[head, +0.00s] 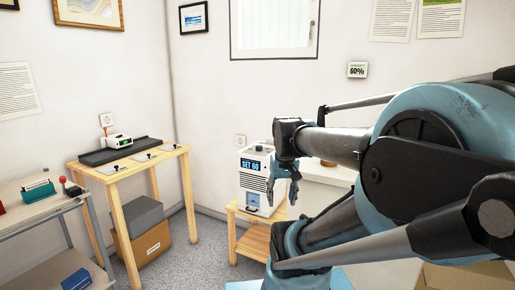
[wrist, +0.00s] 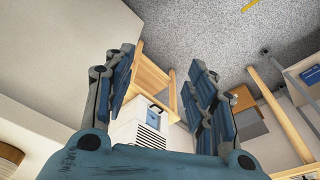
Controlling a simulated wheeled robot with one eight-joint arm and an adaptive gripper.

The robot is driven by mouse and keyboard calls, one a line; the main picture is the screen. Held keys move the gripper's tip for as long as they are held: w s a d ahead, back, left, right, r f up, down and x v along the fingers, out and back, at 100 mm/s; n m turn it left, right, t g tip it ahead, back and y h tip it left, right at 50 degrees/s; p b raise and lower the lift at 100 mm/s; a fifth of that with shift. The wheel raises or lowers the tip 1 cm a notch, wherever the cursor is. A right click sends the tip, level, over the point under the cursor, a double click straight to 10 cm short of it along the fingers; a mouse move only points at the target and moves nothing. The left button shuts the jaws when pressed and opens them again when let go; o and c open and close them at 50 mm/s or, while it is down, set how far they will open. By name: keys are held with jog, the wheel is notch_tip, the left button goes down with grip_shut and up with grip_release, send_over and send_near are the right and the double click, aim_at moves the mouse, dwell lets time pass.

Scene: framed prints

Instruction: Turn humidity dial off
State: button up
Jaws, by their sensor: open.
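A white dehumidifier-like unit (head: 245,180) stands on a low wooden stand (head: 254,240) in the corner. Its blue display (head: 250,164) reads "SET 60". A small dark knob (head: 258,148) shows at its top, perhaps the humidity dial. My gripper (head: 282,197) hangs pointing down, overlapping the unit's right side in the head view; contact cannot be told. In the wrist view my open gripper (wrist: 160,75) has spread, empty fingers. The white unit (wrist: 136,122), with dark vents, lies beyond them there. The dial cannot be made out in the wrist view.
A wall sign (head: 357,70) reads "60%". A wooden table (head: 128,165) holding a small white device (head: 119,141) stands left, with boxes (head: 140,235) beneath. A grey shelf (head: 45,215) is at far left. Carpet (head: 185,255) is clear between table and stand.

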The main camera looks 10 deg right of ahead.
jog(key=w+r+m, duration=0.2)
jog(key=w+r, duration=0.9)
jog(key=w, duration=0.2)
notch_tip(320, 180, up, 7)
jog(key=m+g, duration=0.2)
jog(key=m, duration=0.2)
send_over(259, 148)
jog(key=w, duration=0.2)
notch_tip(259, 148, down, 16)
jog(key=shift+d+f, duration=0.1)
jog(key=c, duration=1.1)
jog(key=shift+o, duration=0.2)
